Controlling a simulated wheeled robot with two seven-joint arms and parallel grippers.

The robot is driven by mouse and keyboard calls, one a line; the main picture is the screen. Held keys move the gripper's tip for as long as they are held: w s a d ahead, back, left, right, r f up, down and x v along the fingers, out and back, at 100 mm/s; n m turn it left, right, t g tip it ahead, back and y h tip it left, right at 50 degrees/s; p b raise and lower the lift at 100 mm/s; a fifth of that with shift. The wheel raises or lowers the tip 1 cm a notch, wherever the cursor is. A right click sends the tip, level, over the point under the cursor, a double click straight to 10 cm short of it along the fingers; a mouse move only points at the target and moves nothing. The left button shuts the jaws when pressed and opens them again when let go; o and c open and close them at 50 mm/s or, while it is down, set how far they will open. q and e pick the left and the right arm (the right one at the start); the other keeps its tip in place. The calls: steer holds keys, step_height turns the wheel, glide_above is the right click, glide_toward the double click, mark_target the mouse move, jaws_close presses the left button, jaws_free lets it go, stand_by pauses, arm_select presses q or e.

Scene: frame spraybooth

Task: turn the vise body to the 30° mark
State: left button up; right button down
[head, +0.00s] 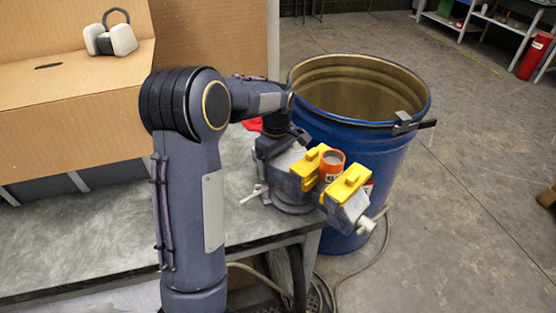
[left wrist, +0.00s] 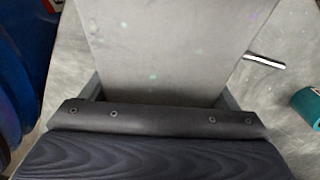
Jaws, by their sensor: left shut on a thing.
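The grey vise (head: 285,160) sits on the near right corner of the metal bench, its jaw end pointing to the lower right over the bench edge. Yellow jaw covers (head: 353,183) hold an orange round piece (head: 331,163) between them. My left gripper (head: 283,139) is shut on the rear of the vise body. In the left wrist view the grey body (left wrist: 165,45) fills the space ahead of the gripper (left wrist: 160,97), with a finger on each side. The round base (head: 294,206) shows under the body; no angle marks are readable. My right gripper is not in view.
A blue open drum (head: 345,195) stands close behind and right of the vise. A pale lever (head: 253,194) sticks out left of the base. A cardboard-colored booth (head: 70,120) stands at the back left. The bench top (head: 110,235) is clear in front; a teal roll (left wrist: 306,104) lies nearby.

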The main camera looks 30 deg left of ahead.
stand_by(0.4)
arm_select(q)
steer(key=shift+a, duration=0.1)
steer(key=o, duration=1.3)
steer(key=shift+r, duration=0.1)
step_height(320, 180, up, 8)
steer(key=shift+f, duration=0.15)
